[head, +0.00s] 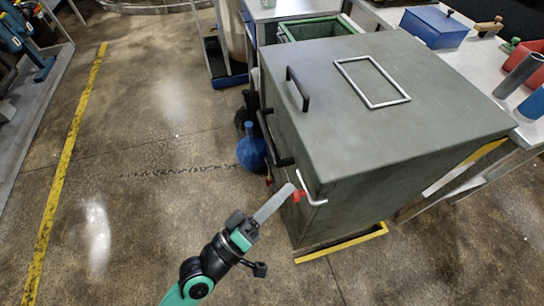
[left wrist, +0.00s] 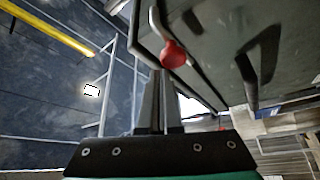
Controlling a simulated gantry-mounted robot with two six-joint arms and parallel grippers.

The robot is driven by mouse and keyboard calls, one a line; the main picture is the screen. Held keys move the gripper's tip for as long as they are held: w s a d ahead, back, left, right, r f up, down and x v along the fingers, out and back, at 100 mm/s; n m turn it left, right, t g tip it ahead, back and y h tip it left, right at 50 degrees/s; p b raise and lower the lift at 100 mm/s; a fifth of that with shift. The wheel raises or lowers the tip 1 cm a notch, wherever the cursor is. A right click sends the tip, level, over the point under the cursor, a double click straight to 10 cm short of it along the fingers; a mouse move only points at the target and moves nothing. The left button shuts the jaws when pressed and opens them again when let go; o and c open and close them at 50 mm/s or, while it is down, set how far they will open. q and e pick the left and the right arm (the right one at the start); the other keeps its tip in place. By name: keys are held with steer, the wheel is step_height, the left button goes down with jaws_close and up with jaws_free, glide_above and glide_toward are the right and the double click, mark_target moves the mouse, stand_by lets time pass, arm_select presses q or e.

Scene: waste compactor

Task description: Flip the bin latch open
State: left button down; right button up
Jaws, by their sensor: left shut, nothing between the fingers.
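The bin is a large grey-green metal box (head: 380,140) with a flat lid. Its latch is a bent silver lever (head: 312,191) with a red knob (head: 298,195) at the near lower corner of the bin's front. In the left wrist view the red knob (left wrist: 173,54) is just beyond my fingertips, with the silver rod rising from it. My left gripper (head: 289,188) is shut and empty, its tips right beside the knob. I cannot tell whether they touch it. My right gripper is in neither view.
A black handle (head: 297,88) stands on the lid, and another black bar handle (head: 275,140) is on the front. A blue round object (head: 251,150) sits on the floor beside the bin. Open floor lies to the left, with a yellow line (head: 65,165).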

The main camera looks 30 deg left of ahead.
arm_select(q)
steer(key=shift+f, duration=0.4)
steer(key=shift+d+f, duration=0.1)
steer(key=shift+f, duration=0.25)
stand_by(0.3)
step_height(320, 180, up, 4)
steer(key=p, duration=0.3)
steer(key=s+a+f+b, duration=0.4)
steer(key=s+a+b, duration=0.2)
steer(key=s+b, duration=0.1)
steer(key=shift+a, duration=0.3)
